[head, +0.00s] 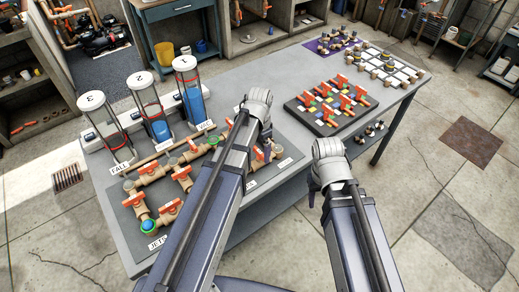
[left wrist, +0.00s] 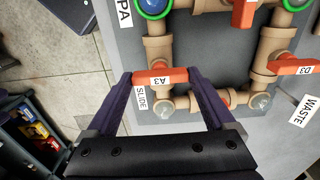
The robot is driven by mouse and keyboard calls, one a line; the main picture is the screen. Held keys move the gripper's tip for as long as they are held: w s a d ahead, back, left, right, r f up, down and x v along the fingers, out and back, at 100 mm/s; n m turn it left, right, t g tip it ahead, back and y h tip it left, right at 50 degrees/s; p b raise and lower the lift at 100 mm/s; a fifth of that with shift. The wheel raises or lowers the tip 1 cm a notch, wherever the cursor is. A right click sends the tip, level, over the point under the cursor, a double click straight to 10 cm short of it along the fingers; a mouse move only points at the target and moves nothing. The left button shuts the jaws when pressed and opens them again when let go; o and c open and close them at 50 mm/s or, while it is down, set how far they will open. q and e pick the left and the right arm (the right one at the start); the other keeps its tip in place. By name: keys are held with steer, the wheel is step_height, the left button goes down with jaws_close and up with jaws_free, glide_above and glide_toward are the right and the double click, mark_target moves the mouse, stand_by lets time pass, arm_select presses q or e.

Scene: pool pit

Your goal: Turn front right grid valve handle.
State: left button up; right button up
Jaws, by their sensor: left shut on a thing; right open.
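In the left wrist view an orange valve handle marked A3 (left wrist: 173,77) lies crosswise on a tan pipe beside the SLIDE label (left wrist: 141,98). My left gripper (left wrist: 160,74) is shut on this handle, one finger at each end. In the head view my left arm covers much of the pipe board (head: 118,192), and the left gripper (head: 264,152) is mostly hidden behind it. I cannot make out the held handle there. Of my right gripper (head: 312,197) only a small dark part shows below its wrist, right of the table edge, apart from the board.
Clear tubes with blue liquid (head: 191,100) stand at the board's back left. Another orange handle, marked D3 (left wrist: 292,66), is at right in the wrist view. A dark tray with orange pieces (head: 325,125) and a white grid (head: 372,60) are farther along the table.

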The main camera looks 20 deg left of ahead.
arm_select(q)
steer(key=n, duration=0.4)
steer(key=shift+n, duration=0.3)
steer(key=n, duration=0.4)
steer(key=shift+n, duration=0.3)
steer(key=n, duration=0.4)
steer(key=shift+n, duration=2.3)
steer(key=o, duration=1.1)
